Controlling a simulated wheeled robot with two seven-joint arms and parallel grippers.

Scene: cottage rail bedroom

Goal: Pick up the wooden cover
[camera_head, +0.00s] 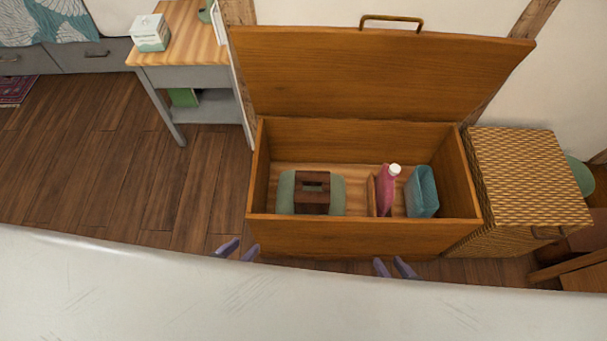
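A dark brown wooden cover (312,193), box-shaped with a slot in its top, sits on or against a green item (338,194) inside the open wooden chest (365,237). The chest's lid (375,70) is raised and leans back toward the wall. My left gripper (239,250) is in front of the chest's front left corner, with its purple fingers apart and nothing between them. My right gripper (395,268) is in front of the chest's front wall, right of the middle, also with fingers apart and empty. Both grippers are outside the chest, and only their fingers show.
A pink bottle (387,188) with a white cap, beside a thin wooden piece, and a teal container (422,192) stand in the chest's right part. A wicker box (525,185) adjoins the chest on the right. A small table (182,48) stands back left. The floor at left is clear.

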